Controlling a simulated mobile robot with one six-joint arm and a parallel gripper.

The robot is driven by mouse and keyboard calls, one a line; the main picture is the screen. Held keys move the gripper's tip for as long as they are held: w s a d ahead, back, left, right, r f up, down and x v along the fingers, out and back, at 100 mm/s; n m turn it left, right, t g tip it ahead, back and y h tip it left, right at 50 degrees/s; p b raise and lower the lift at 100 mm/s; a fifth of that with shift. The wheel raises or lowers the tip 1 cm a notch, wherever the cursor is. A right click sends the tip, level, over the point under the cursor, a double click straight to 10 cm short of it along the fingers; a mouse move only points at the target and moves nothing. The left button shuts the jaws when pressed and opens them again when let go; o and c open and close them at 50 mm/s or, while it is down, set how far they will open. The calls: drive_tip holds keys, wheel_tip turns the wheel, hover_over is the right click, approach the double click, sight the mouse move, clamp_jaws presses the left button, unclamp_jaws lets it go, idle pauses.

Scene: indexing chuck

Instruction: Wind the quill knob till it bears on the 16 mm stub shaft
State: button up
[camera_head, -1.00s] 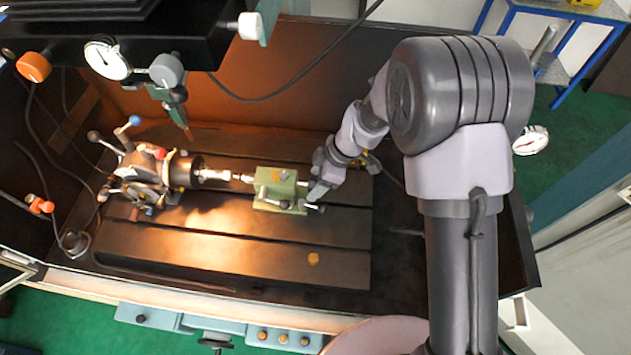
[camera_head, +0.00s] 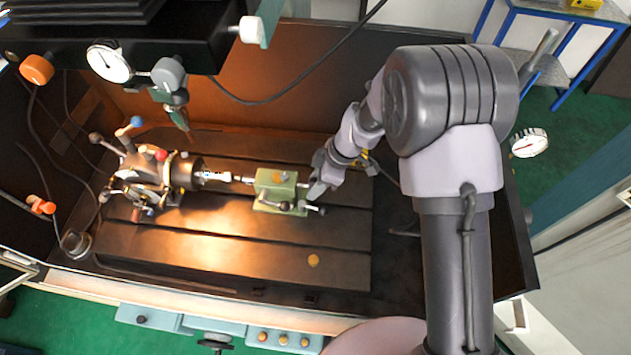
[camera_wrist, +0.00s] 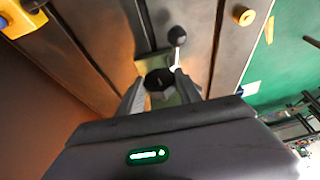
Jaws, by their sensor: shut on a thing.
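The 16 mm stub shaft (camera_head: 222,176) is a pale metal bar running level from the indexing chuck (camera_head: 185,173) toward the green tailstock (camera_head: 276,180). The quill's tip lies in line with the shaft at the tailstock's left side; I cannot tell whether they touch. My gripper (camera_head: 316,189) is at the tailstock's right end. In the wrist view my gripper (camera_wrist: 158,88) is shut on the dark quill knob (camera_wrist: 159,79), with a finger on each side. A lever with a black ball end (camera_wrist: 177,36) stands just beyond the knob.
The slotted machine table (camera_head: 230,255) is mostly bare in front of the tailstock. The chuck's ball-ended levers (camera_head: 136,122) stick up at the left. A dial gauge (camera_head: 108,62) and a nozzle (camera_head: 180,116) hang above.

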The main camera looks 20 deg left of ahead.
drive_tip(key=shift+w+g+h+p, duration=0.15)
drive_tip(key=shift+g+h+p, duration=0.15)
drive_tip(key=shift+g+p, duration=0.5)
drive_tip(key=shift+w+a+f+m+g+h+b, duration=0.1)
drive_tip(key=shift+m+g+b, duration=0.05)
drive_tip(key=shift+g, duration=0.25)
drive_tip(key=shift+d+f+m+g+h+b, duration=0.1)
drive_tip(key=shift+m+g+b, duration=0.1)
drive_tip(key=shift+g, duration=0.2)
drive_tip(key=shift+w+a+m+g+h+b, duration=0.1)
drive_tip(key=shift+m+g, duration=0.05)
drive_tip(key=shift+g, duration=0.25)
drive_tip(key=g+b, duration=0.3)
drive_tip(key=shift+f+m+h, duration=0.25)
drive_tip(key=shift+m+h, duration=0.05)
drive_tip(key=shift+r+g+b, duration=0.1)
drive_tip(key=shift+g+b, duration=0.4)
drive_tip(key=shift+b, duration=0.25)
drive_tip(key=shift+r, duration=0.1)
drive_tip(key=o, duration=1.4)
drive_tip(key=shift+c, duration=0.2)
